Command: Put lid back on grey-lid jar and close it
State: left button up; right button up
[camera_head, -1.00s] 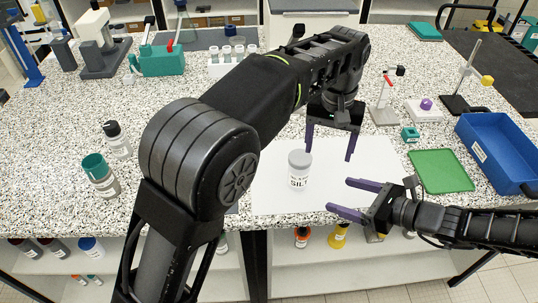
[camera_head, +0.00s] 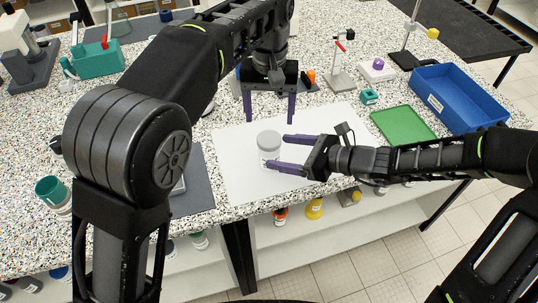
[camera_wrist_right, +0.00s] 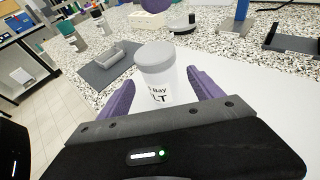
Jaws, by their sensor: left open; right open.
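The white jar (camera_head: 268,158) stands upright on the white mat, its label partly hidden by a finger in the head view. Its grey lid (camera_head: 269,138) sits on top and looks level; I cannot tell whether it is tight. In the right wrist view the jar (camera_wrist_right: 158,88) and lid (camera_wrist_right: 154,55) show upright between the finger directions. My right gripper (camera_head: 276,151) is open, coming from the right, its tips beside the jar; I cannot tell whether they touch. My left gripper (camera_head: 269,120) is open and empty, pointing down behind the jar, apart from it.
The white mat (camera_head: 235,180) is otherwise clear. A green tray (camera_head: 403,125) and a blue bin (camera_head: 460,97) lie to the right, with a small teal block (camera_head: 369,97) nearer. A grey mat (camera_head: 195,190) lies left. My left arm hides part of the table.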

aim_at(279, 151)
jog(key=x, duration=0.4)
jog(key=shift+w+a+f, duration=0.15)
jog(key=shift+w+a, duration=0.05)
jog(key=shift+a, duration=0.15)
jog(key=shift+c, duration=0.5)
grip_shut()
